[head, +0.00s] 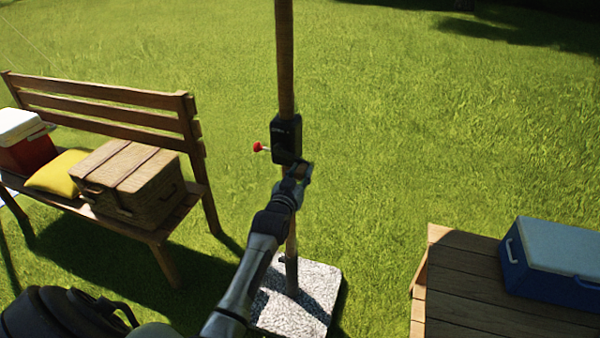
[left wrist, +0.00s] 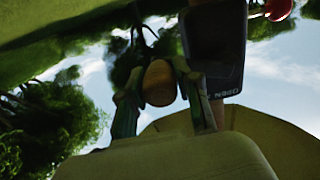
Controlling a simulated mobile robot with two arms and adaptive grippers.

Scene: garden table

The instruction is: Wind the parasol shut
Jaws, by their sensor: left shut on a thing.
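The parasol's wooden pole (head: 285,60) stands upright in a pale stone base (head: 310,305). A black crank housing (head: 287,138) is on the pole, with a red knob (head: 258,147) sticking out at its left. My left gripper (head: 298,172) is just below the housing. In the left wrist view, my left gripper (left wrist: 158,85) is shut on a round wooden crank knob (left wrist: 159,83). The housing (left wrist: 215,45) with white lettering and the red knob (left wrist: 278,9) are beside it. Part of the tan canopy (left wrist: 285,140) looks spread. My right gripper is out of view.
A wooden bench (head: 100,105) at left holds a wicker basket (head: 140,195), a yellow cushion (head: 55,172) and a red cooler (head: 28,152). A wooden table (head: 465,290) at lower right bears a blue cooler (head: 545,280). Grass around the pole is clear.

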